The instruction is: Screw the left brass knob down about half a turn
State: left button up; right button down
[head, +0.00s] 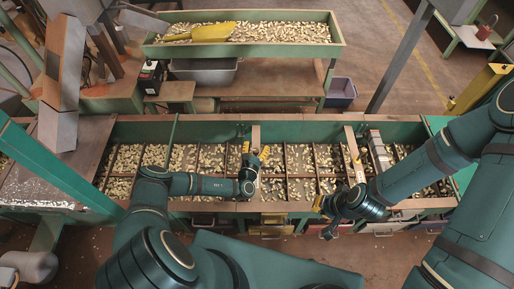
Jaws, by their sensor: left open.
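The left wooden crossbar (256,133) spans the back part of the long green hopper. My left gripper (255,151) is open over this crossbar, its yellow-tipped fingers apart on either side of it. The left brass knob cannot be made out; the gripper covers the spot around the bar. I cannot tell whether the fingers touch anything. My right gripper (328,214) hangs at the front rim of the hopper, below the right wooden crossbar (351,150); its fingers are too dark and small to read.
The hopper's compartments (300,188) hold many pale nuts. A green tray (340,40) with nuts and a yellow scoop (213,32) stands behind. A grey bin (204,72) sits below it. Drawers (270,229) line the front. A slanted green beam (60,165) crosses the left.

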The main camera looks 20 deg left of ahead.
pick_arm(q)
jog(key=shift+w, duration=0.15)
grip_shut()
jog(key=shift+f+m+h, duration=0.1)
jog(key=shift+m+h, duration=0.2)
jog(key=shift+h, duration=0.2)
